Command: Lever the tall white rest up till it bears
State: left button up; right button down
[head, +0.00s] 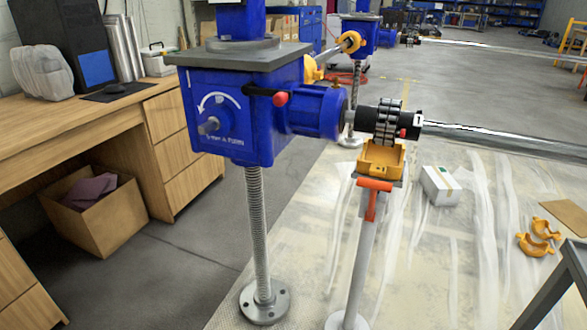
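The tall white rest (361,265) stands upright under the drive line, right of the blue screw jack (232,110). It has a yellow cradle (381,163) on top and an orange lever (374,187) just below it. The cradle sits beneath the dark coupling (388,122) between the jack's blue motor-like housing (318,108) and the long silver shaft (490,139). I cannot tell whether the cradle touches the coupling. The lever's handle hangs down along the post. The foot of the rest is cut off by the bottom edge. Neither of my grippers shows.
A white box (440,186) and yellow clamp-like pieces (538,240) lie on the floor to the right. A grey frame (560,290) stands at the lower right. The jack's threaded screw (259,235) ends in a round foot. A wooden desk (70,125) fills the left.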

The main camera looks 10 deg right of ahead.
aim_at(374, 186)
jog(key=u, duration=0.65)
jog(key=i, duration=1.05)
jog(key=z, duration=1.3)
